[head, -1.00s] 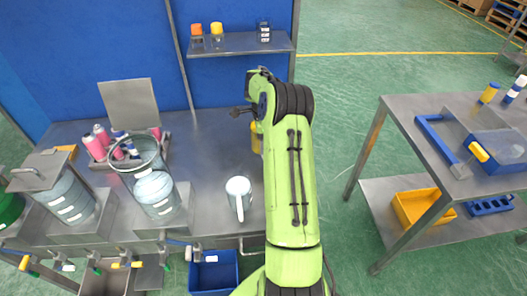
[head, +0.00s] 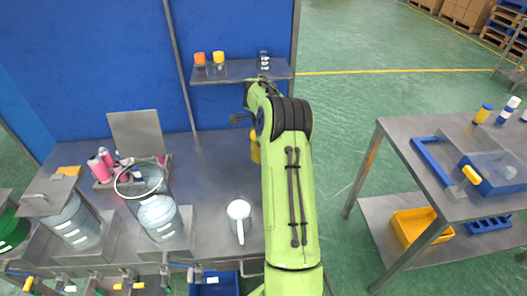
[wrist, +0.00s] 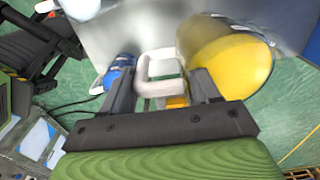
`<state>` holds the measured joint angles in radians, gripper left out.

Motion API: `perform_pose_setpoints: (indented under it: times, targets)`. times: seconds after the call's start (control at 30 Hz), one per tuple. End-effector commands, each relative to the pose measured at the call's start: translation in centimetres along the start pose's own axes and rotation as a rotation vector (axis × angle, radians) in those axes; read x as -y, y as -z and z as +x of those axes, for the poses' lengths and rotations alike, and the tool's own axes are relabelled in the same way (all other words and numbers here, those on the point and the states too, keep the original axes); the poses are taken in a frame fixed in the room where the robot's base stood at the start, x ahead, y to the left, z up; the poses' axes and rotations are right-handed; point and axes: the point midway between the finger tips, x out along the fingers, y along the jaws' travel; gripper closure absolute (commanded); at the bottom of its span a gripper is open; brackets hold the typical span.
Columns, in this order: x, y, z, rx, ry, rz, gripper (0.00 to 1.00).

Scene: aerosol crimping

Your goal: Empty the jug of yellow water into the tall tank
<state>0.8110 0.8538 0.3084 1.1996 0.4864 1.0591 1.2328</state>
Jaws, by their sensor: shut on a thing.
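The jug of yellow water (wrist: 228,62) is clear, with a white handle (wrist: 146,68), and fills the upper right of the wrist view. My gripper (wrist: 163,80) is shut on that handle, with the jug body beside the right finger. In the head view only a yellow sliver of the jug (head: 255,151) shows left of my arm; my arm hides the rest and my gripper. A tall clear tank (head: 157,212) with a round open rim stands left on the bench, apart from the jug. Its raised metal lid (head: 136,133) is behind it.
A white mug-like vessel (head: 239,209) stands on the bench (head: 212,165) between the tank and my arm. A second tank (head: 74,218) has its lid down. Pink bottles (head: 104,157) stand behind the tanks. A wall shelf (head: 236,72) holds small containers. Another table (head: 398,136) is at right.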

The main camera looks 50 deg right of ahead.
Motion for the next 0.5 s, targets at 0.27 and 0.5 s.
perform_pose_setpoints:
  times: [0.27, 0.5]
  targets:
    - [-0.5, 0.1, 0.4, 0.000, 0.002, 0.001, 0.96]
    - [-3.7, 0.1, 0.9, 0.000, 0.003, 0.000, 0.96]
